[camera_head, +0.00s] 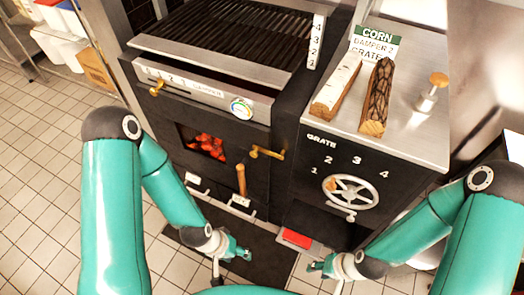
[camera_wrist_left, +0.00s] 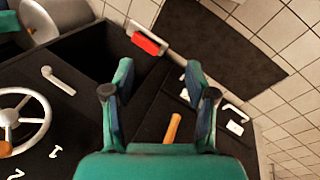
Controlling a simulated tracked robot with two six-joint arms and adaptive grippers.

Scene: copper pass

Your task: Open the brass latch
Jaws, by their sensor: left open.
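The brass latch (camera_head: 266,153) is a small brass handle at the right edge of the black firebox door, beside the window with glowing coals (camera_head: 207,146). I cannot make it out in the left wrist view. My left gripper (camera_head: 232,264) is open and empty, low in front of the oven and well apart from the latch. Its spread fingers also show in the left wrist view (camera_wrist_left: 159,72). My right gripper (camera_head: 325,276) looks open and empty, in front of the crate cabinet.
A wooden handle (camera_head: 241,180) stands below the latch, with pale pulls (camera_head: 240,202) beneath it. A handwheel (camera_head: 351,192) is on the right cabinet. Two logs (camera_head: 336,86) lie on the counter. A brass damper lever (camera_head: 157,88) is upper left.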

